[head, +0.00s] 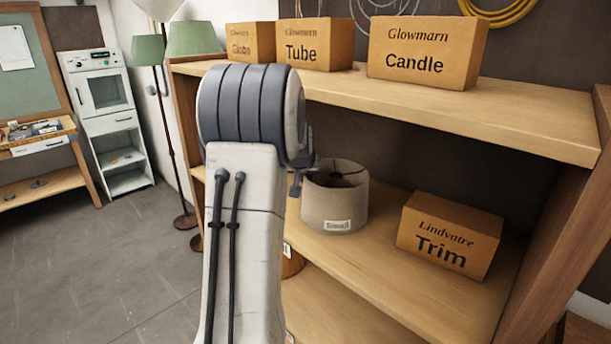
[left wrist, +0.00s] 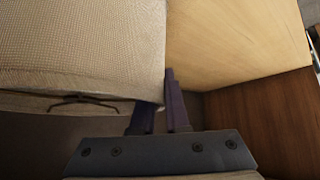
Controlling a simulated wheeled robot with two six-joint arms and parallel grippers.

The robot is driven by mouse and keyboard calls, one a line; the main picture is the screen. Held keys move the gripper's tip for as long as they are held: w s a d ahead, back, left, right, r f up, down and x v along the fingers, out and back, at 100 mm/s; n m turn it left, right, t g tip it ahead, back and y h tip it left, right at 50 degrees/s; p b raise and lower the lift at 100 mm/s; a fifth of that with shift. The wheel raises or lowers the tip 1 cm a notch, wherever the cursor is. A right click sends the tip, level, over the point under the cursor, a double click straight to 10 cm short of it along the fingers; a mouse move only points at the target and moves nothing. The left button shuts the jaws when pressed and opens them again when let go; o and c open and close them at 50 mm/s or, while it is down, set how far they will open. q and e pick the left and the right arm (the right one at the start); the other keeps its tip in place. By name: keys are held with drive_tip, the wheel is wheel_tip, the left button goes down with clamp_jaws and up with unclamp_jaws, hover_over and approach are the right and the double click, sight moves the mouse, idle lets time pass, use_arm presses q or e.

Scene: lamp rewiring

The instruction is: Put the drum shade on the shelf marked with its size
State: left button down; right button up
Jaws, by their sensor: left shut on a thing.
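The drum shade (head: 334,197) is a grey-beige fabric cylinder with a small tag (head: 338,226) that seems to read "Small". It is upright at the middle shelf board (head: 375,270); I cannot tell whether it rests on the board or hangs just above it. My left gripper (head: 300,180) is shut on the shade's wall at its left side, mostly behind my arm in the head view. In the left wrist view the shade (left wrist: 75,45) fills the upper left, its edge at the fingers (left wrist: 163,112). A shelf-edge label (head: 288,250) is mostly hidden by my arm. My right gripper is not in view.
A "Trim" box (head: 449,238) stands right of the shade, with a gap between. "Candle" (head: 428,52) and "Tube" (head: 315,45) boxes stand on the board above. A brown object (head: 292,263) shows partly below the middle board. Floor lamps (head: 150,55) stand at the left.

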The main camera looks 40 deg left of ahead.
use_arm(q)
drive_tip(key=c, duration=0.9)
unclamp_jaws()
drive_tip(key=shift+r, duration=0.1)
drive_tip(key=b+v, duration=0.3)
drive_tip(key=v, duration=0.9)
